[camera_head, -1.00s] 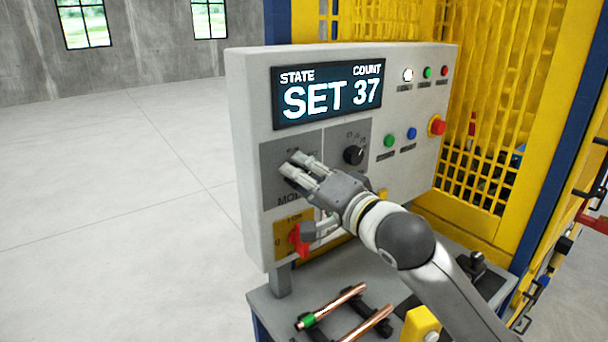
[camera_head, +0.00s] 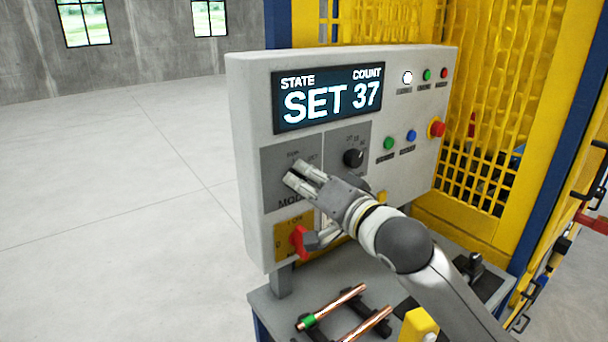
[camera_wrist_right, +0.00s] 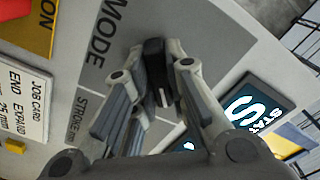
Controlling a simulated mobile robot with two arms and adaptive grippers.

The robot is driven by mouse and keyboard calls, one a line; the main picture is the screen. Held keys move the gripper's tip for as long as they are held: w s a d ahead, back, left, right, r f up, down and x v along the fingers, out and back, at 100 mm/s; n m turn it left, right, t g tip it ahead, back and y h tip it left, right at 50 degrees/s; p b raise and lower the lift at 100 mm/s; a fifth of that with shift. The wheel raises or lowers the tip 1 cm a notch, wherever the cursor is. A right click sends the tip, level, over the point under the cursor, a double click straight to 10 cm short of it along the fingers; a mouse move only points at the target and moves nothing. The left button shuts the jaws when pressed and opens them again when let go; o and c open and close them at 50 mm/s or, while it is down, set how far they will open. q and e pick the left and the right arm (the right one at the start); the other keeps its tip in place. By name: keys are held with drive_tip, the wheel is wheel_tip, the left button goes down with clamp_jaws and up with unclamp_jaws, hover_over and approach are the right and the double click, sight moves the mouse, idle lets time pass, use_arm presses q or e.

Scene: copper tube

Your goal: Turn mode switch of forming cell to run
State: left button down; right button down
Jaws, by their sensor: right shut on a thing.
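The control panel (camera_head: 243,180) of the forming cell faces me, with a display (camera_head: 328,96) reading STATE SET, COUNT 37. The mode switch (camera_wrist_right: 155,75) is a black knob on a grey plate marked MODE (camera_head: 274,168). My right gripper (camera_head: 296,174) reaches the plate from the lower right and is shut on the knob. In the right wrist view the fingers (camera_wrist_right: 152,95) lie on either side of the knob, and a white mark shows on it. In the head view the gripper hides the knob and part of the labels. My left gripper is not in view.
A red rotary handle (camera_head: 299,242) on a yellow plate sits just below the gripper. A second black knob (camera_head: 353,158), green and blue buttons and a red stop button (camera_head: 437,129) are to the right. Copper tubes (camera_head: 340,304) lie on a rack below. The left floor is clear.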

drive_tip(key=n+p, duration=0.2)
drive_tip(key=n, duration=0.3)
drive_tip(key=shift+r+p, duration=0.1)
drive_tip(key=shift+p, duration=0.25)
drive_tip(key=shift+n+p, duration=0.75)
drive_tip(key=shift+n, duration=1.55)
drive_tip(key=c, duration=1.4)
unclamp_jaws()
drive_tip(key=shift+c, duration=0.2)
drive_tip(key=v, duration=1.2)
drive_tip(key=shift+f, duration=0.25)
